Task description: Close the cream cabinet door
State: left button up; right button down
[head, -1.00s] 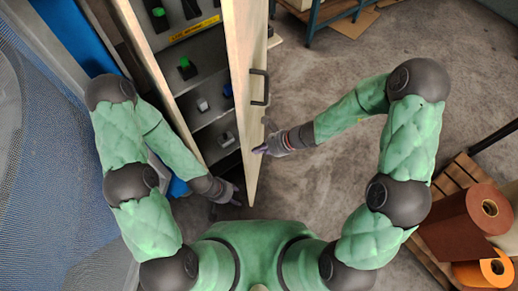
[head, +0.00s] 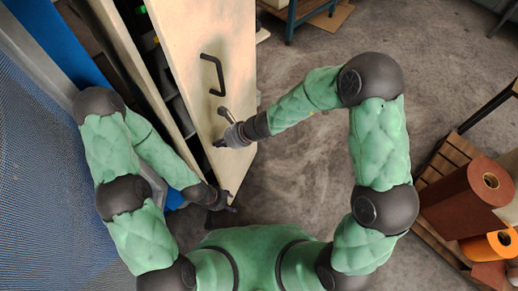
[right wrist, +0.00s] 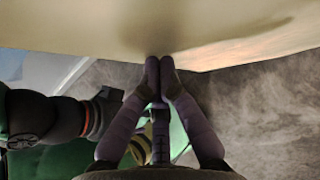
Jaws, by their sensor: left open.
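The cream cabinet door (head: 205,40) stands partly open in the head view, with a dark bar handle (head: 216,75) and a smaller latch handle below it. A narrow gap shows between the door and the cabinet frame (head: 135,70). My right gripper (head: 216,144) is at the door's outer face near its lower end. In the right wrist view its fingers (right wrist: 160,62) are together and empty, with the tips at the door (right wrist: 130,30); exact contact is hard to tell. My left gripper (head: 234,209) is open at the door's lower corner.
Dark shelves with small items show through the gap. A blue mesh surface (head: 40,190) lies at the left. Brown (head: 460,205) and orange rolls lie on a wooden pallet at the right. A bench (head: 305,12) stands at the back. The floor right of the door is clear.

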jog(key=w+a+m+t+b, duration=0.1)
jog(key=w+a, duration=0.3)
jog(key=a, duration=0.2)
jog(key=w+a+m+t+h+b, duration=0.1)
jog(key=w+a+m, duration=0.1)
jog(key=w+a, duration=0.2)
jog(key=a, duration=0.2)
jog(key=shift+w+a, duration=0.15)
jog(key=shift+a, duration=0.2)
jog(key=shift+r, duration=0.1)
